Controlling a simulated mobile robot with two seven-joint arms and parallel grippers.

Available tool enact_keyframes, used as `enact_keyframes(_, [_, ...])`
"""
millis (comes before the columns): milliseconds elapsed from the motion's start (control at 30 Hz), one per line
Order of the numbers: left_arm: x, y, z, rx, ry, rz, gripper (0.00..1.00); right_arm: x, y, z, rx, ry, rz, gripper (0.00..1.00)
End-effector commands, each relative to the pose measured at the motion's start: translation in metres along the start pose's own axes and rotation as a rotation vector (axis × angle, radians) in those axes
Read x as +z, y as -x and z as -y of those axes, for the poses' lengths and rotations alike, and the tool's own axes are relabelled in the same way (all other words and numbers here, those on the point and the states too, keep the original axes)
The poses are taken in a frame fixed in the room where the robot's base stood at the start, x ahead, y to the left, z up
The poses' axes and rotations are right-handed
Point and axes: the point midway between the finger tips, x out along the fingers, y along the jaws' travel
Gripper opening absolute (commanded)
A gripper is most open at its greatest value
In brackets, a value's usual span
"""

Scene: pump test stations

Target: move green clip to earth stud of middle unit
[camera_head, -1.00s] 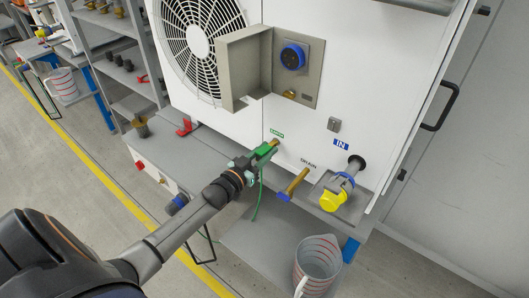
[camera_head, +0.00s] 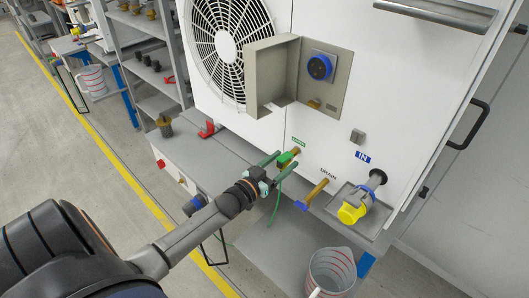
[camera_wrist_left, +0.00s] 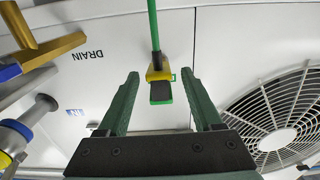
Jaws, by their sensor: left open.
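The green clip (camera_head: 286,158) sits on the brass earth stud (camera_head: 295,151) below the green label on the white unit. A green cable hangs from the clip. My left gripper (camera_head: 275,163) is open, with its fingers pointing at the clip from the front. In the left wrist view the clip (camera_wrist_left: 160,88) shows between and beyond the two green fingers (camera_wrist_left: 160,74), with a visible gap on each side. The clip's exact seat on the stud is partly hidden there. My right gripper is not in view.
Right of the clip are a brass drain pipe (camera_head: 313,194) and a yellow-capped inlet (camera_head: 352,212). An open grey box (camera_head: 272,75) with a blue socket (camera_head: 319,67) is above. A measuring jug (camera_head: 331,272) stands below. The fan grille (camera_wrist_left: 275,115) is beside the fingers.

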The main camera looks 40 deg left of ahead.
Motion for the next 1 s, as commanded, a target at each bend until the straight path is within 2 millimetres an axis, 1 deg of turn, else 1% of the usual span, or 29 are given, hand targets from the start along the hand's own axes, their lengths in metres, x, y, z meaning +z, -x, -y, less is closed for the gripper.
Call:
enact_keyframes(33, [0.0, 0.011, 0.0, 0.0, 0.001, 0.003, 0.67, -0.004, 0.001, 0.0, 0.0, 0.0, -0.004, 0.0])
enact_keyframes(133, [-0.001, 0.03, 0.0, 0.0, 0.0, 0.003, 0.67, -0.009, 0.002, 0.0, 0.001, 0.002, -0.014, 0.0])
enact_keyframes(300, [0.0, 0.062, 0.0, 0.0, -0.001, 0.003, 0.67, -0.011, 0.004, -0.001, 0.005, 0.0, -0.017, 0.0])
enact_keyframes(400, [0.0, 0.078, 0.0, 0.0, 0.0, 0.003, 0.67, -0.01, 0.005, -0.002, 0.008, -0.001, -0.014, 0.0])
enact_keyframes(500, [-0.001, 0.09, 0.0, -0.001, 0.0, 0.001, 0.67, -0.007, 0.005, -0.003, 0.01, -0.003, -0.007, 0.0])
enact_keyframes(700, [-0.001, 0.102, 0.0, 0.0, -0.001, -0.001, 0.67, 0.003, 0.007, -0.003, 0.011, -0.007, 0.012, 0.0])
enact_keyframes(1000, [-0.001, 0.102, 0.0, 0.0, -0.001, -0.001, 0.67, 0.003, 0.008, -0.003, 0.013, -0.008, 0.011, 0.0])
